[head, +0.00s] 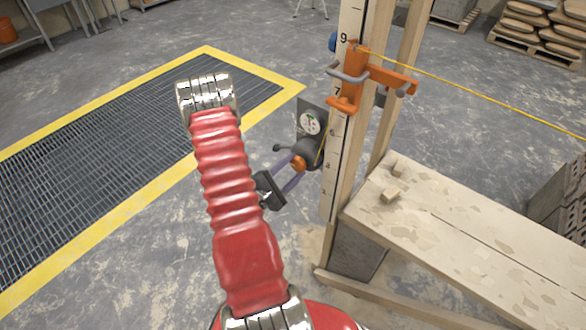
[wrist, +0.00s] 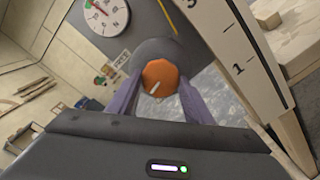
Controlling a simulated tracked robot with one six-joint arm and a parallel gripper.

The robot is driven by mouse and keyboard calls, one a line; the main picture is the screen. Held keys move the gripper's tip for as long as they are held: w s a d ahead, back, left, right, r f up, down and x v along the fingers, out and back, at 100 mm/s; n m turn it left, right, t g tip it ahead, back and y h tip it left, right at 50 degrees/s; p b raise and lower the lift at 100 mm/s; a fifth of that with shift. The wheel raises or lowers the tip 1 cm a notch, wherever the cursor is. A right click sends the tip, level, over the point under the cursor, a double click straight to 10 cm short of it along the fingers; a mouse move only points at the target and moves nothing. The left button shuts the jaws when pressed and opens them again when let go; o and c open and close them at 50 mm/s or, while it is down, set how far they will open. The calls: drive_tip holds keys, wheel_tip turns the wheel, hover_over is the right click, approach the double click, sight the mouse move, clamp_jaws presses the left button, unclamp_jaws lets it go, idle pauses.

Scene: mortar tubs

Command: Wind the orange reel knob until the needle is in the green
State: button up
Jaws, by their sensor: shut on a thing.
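The orange reel knob (head: 299,163) sits on the front of a dark round reel (head: 313,150) fixed to the upright timber post. In the wrist view the knob (wrist: 160,77) shows a pale line pointing to its lower left. My gripper (wrist: 158,83) has its two purple fingers shut on the knob, one on each side. In the head view my gripper (head: 296,167) reaches the knob from the lower left. A white round gauge (head: 309,122) with a green patch is on a grey plate above the reel. The gauge (wrist: 106,14) is cut by the wrist view's top edge; its needle reading is unclear.
The post (head: 345,110) carries a numbered scale and an orange clamp (head: 362,78) with a yellow line running right. A plank bench (head: 470,235) with small wood blocks stands at the right. A yellow-edged floor grating (head: 110,125) lies at the left.

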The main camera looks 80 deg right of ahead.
drive_tip(key=shift+s+a+f, duration=0.1)
drive_tip(key=shift+s, duration=0.05)
drive_tip(key=o, duration=1)
drive_tip(key=shift+o, duration=0.2)
drive_tip(key=v, duration=1.3)
drive_tip(key=shift+w+a, duration=0.25)
drive_tip(key=shift+a, duration=0.05)
